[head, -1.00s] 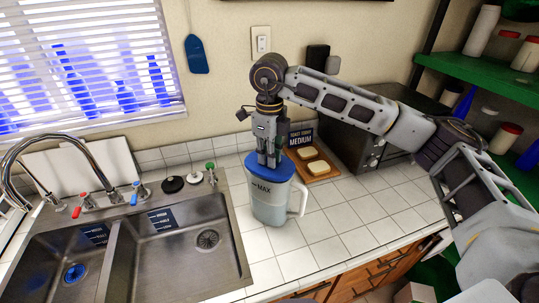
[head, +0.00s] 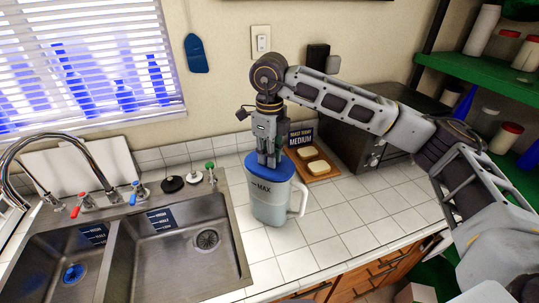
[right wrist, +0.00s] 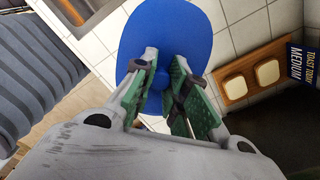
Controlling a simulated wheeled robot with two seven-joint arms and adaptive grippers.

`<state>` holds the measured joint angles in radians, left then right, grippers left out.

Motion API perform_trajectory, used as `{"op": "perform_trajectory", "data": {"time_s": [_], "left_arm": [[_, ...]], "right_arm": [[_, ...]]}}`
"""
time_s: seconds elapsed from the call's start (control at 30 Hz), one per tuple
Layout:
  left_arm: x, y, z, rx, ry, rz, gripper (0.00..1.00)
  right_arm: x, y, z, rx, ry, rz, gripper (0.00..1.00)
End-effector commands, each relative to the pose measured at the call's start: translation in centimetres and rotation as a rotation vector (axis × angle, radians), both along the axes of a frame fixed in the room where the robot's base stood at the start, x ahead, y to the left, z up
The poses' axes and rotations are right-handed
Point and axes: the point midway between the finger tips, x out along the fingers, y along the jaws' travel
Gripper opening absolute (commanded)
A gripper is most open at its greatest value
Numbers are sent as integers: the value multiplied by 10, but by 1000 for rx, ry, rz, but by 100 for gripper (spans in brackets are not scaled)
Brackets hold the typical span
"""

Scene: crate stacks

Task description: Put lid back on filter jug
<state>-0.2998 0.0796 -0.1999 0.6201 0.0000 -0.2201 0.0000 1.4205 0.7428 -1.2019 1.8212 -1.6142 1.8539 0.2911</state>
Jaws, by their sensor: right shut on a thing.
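The filter jug (head: 268,206) is grey and translucent, with a "MAX" mark and a white handle on its right. It stands upright on the tiled counter. The blue lid (head: 284,169) sits at the jug's top, appearing level; whether it is fully seated I cannot tell. My right gripper (head: 267,160) points straight down, shut on the lid from above. My left gripper is not in view.
A double sink (head: 195,262) with a tap lies to the left. A wooden board (head: 322,176) with bread slices and a "MEDIUM" sign (head: 301,138) stand behind right of the jug. A dark oven (head: 345,143) is at the back right. Counter in front of the jug is clear.

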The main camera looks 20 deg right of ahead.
Motion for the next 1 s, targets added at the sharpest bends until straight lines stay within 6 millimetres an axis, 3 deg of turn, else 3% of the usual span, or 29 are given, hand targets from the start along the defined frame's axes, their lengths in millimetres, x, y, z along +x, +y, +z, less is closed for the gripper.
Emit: {"op": "perform_trajectory", "data": {"time_s": [1.0], "left_arm": [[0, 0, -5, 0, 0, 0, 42]], "right_arm": [[0, 0, 0, 0, 0, 0, 0]]}}
